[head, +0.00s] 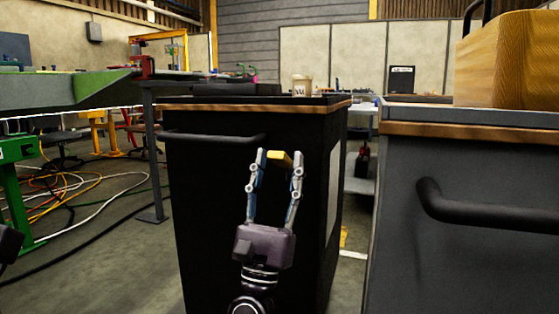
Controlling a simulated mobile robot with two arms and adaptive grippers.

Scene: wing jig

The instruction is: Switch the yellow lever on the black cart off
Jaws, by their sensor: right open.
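The black cart (205,210) stands in the middle of the head view, with a wooden edge strip and a dark handle along its upper front. The yellow lever (279,158) shows near the top of the cart's front, to the right of the handle. My right gripper (279,156) is open and points up at the cart, with the lever between its fingertips in the picture. I cannot tell whether the fingers touch it. The lever's base is partly hidden. My left gripper is not recognisable in view.
A grey cart (470,220) with a black handle (480,208) and a wooden box (510,62) on top stands close on the right. A white cup (301,85) stands on the black cart. Cables (80,195) lie on the floor at left, below a green-edged workbench.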

